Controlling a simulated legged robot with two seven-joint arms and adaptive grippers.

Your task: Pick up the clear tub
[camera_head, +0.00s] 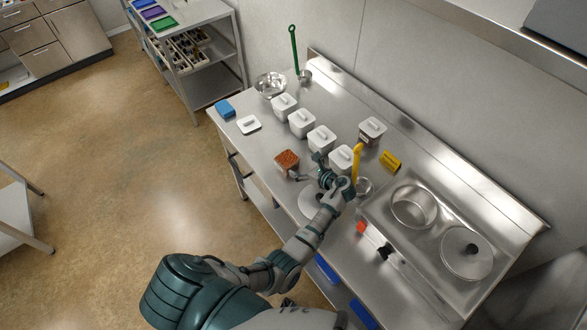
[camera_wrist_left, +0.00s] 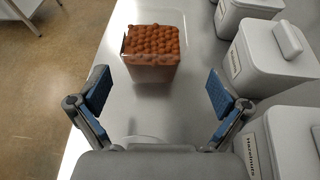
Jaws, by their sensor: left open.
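The clear tub (camera_head: 287,163) is a small see-through box filled with round reddish-brown pieces. It stands on the steel counter near its front edge. In the left wrist view the tub (camera_wrist_left: 151,62) is upright, ahead of the fingers and roughly centred between them. My left gripper (camera_head: 306,169) is open and empty, just right of the tub in the head view. In the left wrist view the gripper (camera_wrist_left: 159,92) has its two blue pads spread wider than the tub, with a gap before it. My right gripper is not in view.
White lidded bins (camera_head: 321,138) stand in a row behind the tub, close on the right in the wrist view (camera_wrist_left: 265,60). A white lid (camera_head: 248,124) and a blue block (camera_head: 225,108) lie to the left. A yellow-handled ladle (camera_head: 357,162) stands right of my gripper.

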